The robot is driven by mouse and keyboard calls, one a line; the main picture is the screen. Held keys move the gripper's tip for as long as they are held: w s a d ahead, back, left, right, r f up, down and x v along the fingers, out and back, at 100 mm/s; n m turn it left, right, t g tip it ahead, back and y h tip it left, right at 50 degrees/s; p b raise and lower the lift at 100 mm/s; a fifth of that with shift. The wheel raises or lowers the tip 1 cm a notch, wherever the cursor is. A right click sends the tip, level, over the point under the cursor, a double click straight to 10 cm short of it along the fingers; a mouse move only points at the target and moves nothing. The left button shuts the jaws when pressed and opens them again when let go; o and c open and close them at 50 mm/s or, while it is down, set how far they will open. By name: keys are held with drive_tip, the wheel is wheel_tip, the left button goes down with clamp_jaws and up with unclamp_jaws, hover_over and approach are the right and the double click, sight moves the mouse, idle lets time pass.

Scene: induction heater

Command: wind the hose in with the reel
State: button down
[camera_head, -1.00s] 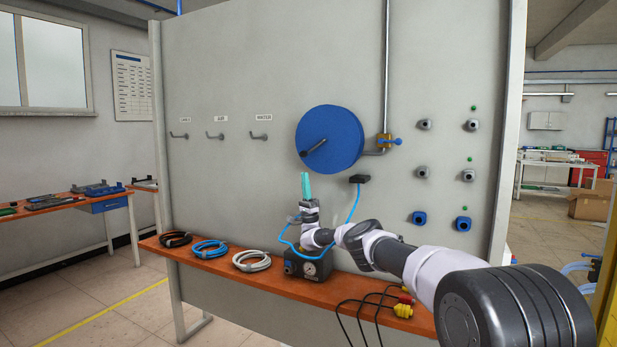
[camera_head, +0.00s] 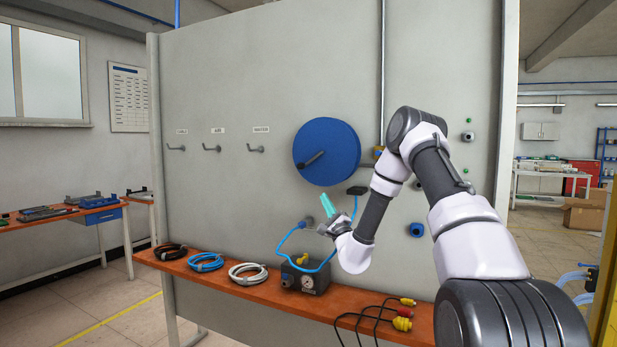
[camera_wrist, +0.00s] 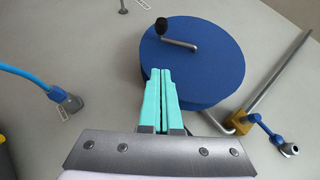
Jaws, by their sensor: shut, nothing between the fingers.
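The blue reel (camera_head: 326,152) is a disc on the grey wall panel. Its crank (camera_head: 313,158) points to the lower left and ends in a dark knob; in the wrist view the crank (camera_wrist: 180,43) and black knob (camera_wrist: 161,25) lie beyond my fingertips. The light-blue hose (camera_head: 283,243) hangs in a loop from a wall fitting, past the box on the bench, up to a dark block (camera_head: 356,190) under the reel. My gripper (camera_head: 324,202) is shut and empty, below the reel and apart from the crank. Its turquoise fingers (camera_wrist: 161,76) overlap the reel's lower-left rim in the wrist view.
A pipe with a blue-handled valve (camera_wrist: 262,128) stands right of the reel. The orange bench (camera_head: 222,279) bears coiled cables, a dark box with a gauge (camera_head: 304,280) and yellow-red plugs (camera_head: 402,322). Hooks (camera_head: 212,148) are on the panel's left; the wall between is clear.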

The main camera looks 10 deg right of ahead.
sight(318, 183)
drive_tip(key=x, duration=0.9)
drive_tip(key=shift+w+d, duration=0.1)
drive_tip(key=shift+d, duration=0.15)
drive_tip(key=a+r, duration=0.1)
drive_tip(key=w+a+r, duration=0.1)
drive_tip(key=a+r, duration=0.1)
drive_tip(key=shift+w, duration=0.2)
drive_tip(key=shift+w+a+m+t+h, duration=0.25)
drive_tip(key=shift+m+t+h, duration=0.15)
drive_tip(key=shift+m, duration=0.2)
